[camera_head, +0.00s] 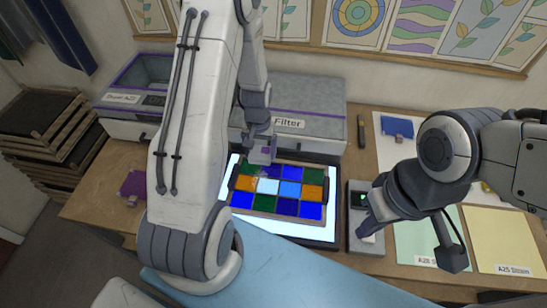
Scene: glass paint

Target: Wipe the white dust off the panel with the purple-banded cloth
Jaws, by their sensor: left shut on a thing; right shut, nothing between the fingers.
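The panel (289,205) is a framed grid of blue, green, orange and pale glass tiles on a bright white light table (243,220). My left gripper (262,150) is at the panel's far edge, left of its middle, shut on a greyish-purple piece that looks like the purple-banded cloth (264,158). The gripper hides much of the cloth, and I cannot tell whether it touches the glass. Pale specks like white dust (257,171) show on the tiles just below it. My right gripper (368,222) is shut and empty, right of the panel, over a small grey device.
A grey bin labelled Filter (310,108) stands behind the panel, and a Dust bin (122,112) stands at the back left. A purple cloth (133,184) lies at left, a blue one (397,127) at right. Green and yellow sheets (505,235) cover the right side.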

